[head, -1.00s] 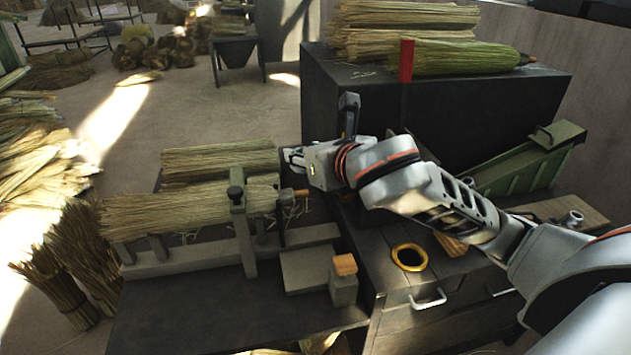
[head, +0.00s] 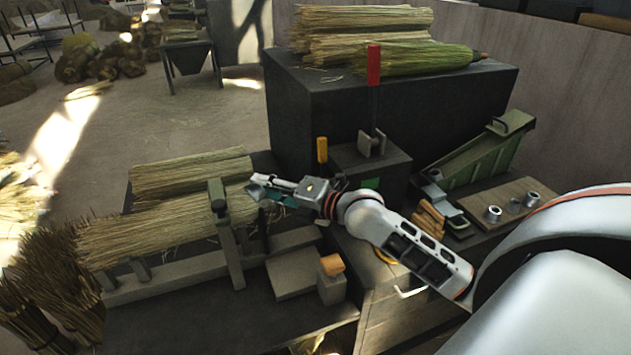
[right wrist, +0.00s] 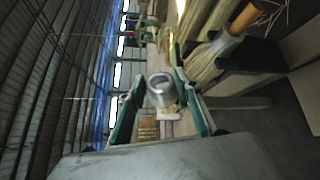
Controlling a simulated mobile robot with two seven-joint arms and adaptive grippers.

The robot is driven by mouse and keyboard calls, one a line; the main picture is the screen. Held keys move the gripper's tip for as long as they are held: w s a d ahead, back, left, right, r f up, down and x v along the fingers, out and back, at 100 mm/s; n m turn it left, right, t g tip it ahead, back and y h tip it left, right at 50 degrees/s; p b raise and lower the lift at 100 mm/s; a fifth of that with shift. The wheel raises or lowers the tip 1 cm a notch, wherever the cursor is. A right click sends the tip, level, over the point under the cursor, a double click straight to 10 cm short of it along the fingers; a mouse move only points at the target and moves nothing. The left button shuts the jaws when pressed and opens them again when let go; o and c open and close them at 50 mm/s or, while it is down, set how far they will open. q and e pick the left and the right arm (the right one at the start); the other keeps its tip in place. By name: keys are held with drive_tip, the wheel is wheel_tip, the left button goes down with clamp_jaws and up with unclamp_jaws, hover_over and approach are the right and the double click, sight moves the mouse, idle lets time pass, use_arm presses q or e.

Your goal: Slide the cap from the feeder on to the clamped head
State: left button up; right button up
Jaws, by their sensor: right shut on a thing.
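The clamped head, a straw bundle (head: 160,225), lies in a grey cradle under a clamp post (head: 230,245). In the right wrist view its straw (right wrist: 205,62) ends in an orange-brown stub (right wrist: 245,18) with a pale grey band. My right gripper (head: 268,190) is at the bundle's right end and hides the stub in the head view. In the right wrist view its green fingers are shut on a silver ring-like cap (right wrist: 160,90). The cap is apart from the stub. The green sloped feeder (head: 485,155) stands at the right. My left gripper is not in view.
A dark cabinet (head: 390,100) with straw bundles on top and a red upright (head: 374,65) stands behind. Metal rings (head: 493,213) sit on a board at right.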

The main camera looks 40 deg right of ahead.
drive_tip(key=s+d+f+m+t+h, duration=0.1)
drive_tip(key=d+f+m+t+h, duration=0.25)
drive_tip(key=d+m, duration=0.65)
use_arm(q)
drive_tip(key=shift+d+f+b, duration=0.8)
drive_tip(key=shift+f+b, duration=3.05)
drive_tip(key=shift+b, duration=0.8)
use_arm(e)
drive_tip(key=shift+w+d+f+n, duration=1.7)
drive_tip(key=shift+w+d+f, duration=0.75)
drive_tip(key=shift+f, duration=2.25)
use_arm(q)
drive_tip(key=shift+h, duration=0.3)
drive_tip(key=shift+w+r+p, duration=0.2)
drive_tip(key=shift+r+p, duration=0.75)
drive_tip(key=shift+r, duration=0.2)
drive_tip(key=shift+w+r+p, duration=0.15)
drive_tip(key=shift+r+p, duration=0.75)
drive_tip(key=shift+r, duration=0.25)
use_arm(e)
drive_tip(key=w+a, duration=0.2)
drive_tip(key=a, duration=0.6)
drive_tip(key=shift+w+g, duration=0.25)
drive_tip(key=shift+g, duration=0.2)
